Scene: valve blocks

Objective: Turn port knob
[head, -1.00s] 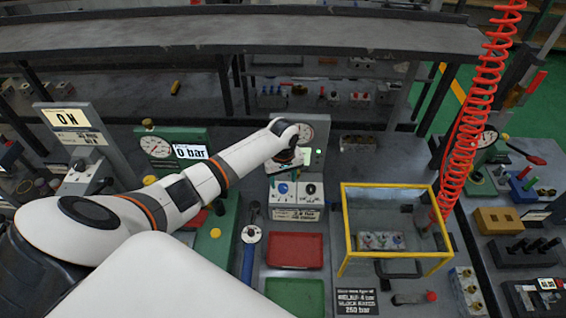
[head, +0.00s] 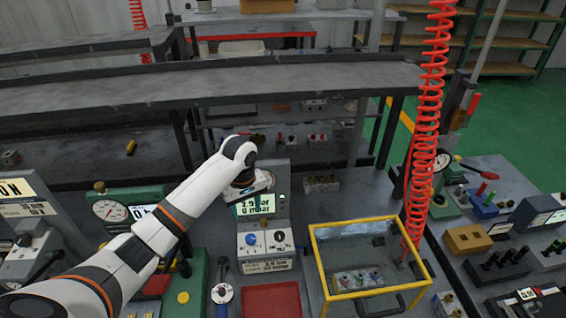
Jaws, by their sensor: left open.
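A grey valve block (head: 264,250) stands on the bench at the centre of the head view. Its face carries a blue knob (head: 251,239) on the left and a dark knob (head: 279,236) on the right; I cannot tell which is the port knob. Behind them a green display (head: 258,205) reads about 2.9 bar and 0 mbar. My left gripper (head: 248,188) is open, above and behind the knobs, in front of the upright panel, and apart from both knobs. Its fingertips are small and partly hidden. My right gripper is not in view.
A yellow-framed clear box (head: 318,262) stands right of the block, with a red coiled hose (head: 425,130) behind it. A red tray (head: 271,300) lies in front. A green gauge block (head: 110,212) is at the left, partly behind my arm. A grey shelf (head: 230,85) spans the back.

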